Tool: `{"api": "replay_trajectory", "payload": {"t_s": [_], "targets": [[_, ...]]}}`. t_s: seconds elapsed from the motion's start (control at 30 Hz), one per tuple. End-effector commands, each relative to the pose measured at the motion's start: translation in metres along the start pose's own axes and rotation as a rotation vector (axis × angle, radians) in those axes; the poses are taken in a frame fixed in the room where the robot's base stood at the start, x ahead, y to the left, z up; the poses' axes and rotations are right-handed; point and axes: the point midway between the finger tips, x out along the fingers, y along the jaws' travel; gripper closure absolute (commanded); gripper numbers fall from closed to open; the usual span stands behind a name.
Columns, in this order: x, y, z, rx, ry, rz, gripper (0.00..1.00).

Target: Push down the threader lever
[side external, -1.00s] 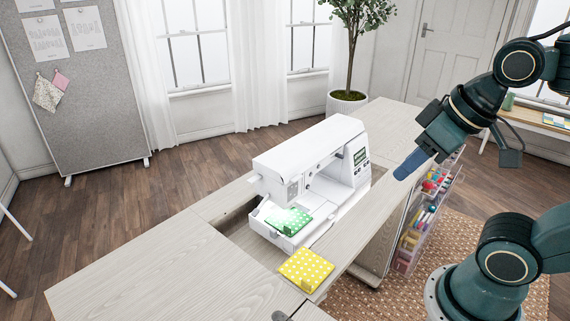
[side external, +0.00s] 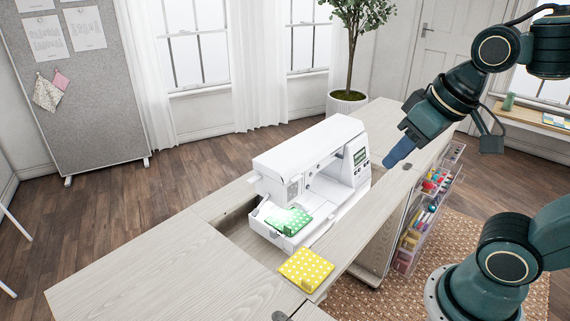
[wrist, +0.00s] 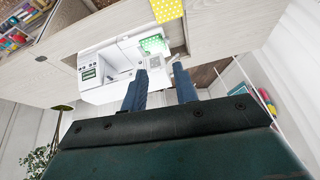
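The white sewing machine (side external: 310,155) stands in the opening of the wooden cabinet. Green dotted fabric (side external: 288,220) lies under its lit needle area. The threader lever is too small to make out for certain; a small white part (side external: 253,178) juts from the machine's left end. My gripper (side external: 388,163), with blue fingers, is in the air to the right of the machine, apart from it. In the wrist view the two fingers (wrist: 159,72) are spread with an empty gap, and the machine (wrist: 112,68) shows beyond them.
Yellow dotted fabric (side external: 305,270) lies on the cabinet top (side external: 150,275) at the front. A clear rack of sewing supplies (side external: 425,220) stands against the cabinet's right side. A potted tree (side external: 347,103) stands behind. The air between my gripper and the machine looks clear.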

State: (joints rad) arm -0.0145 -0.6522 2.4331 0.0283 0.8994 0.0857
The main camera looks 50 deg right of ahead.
Motion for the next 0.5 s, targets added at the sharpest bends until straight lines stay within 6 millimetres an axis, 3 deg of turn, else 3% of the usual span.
{"api": "replay_trajectory", "payload": {"t_s": [0.5], "targets": [[0.041, -0.007, -0.093, 0.361, -0.105, 0.084, 0.71]]}}
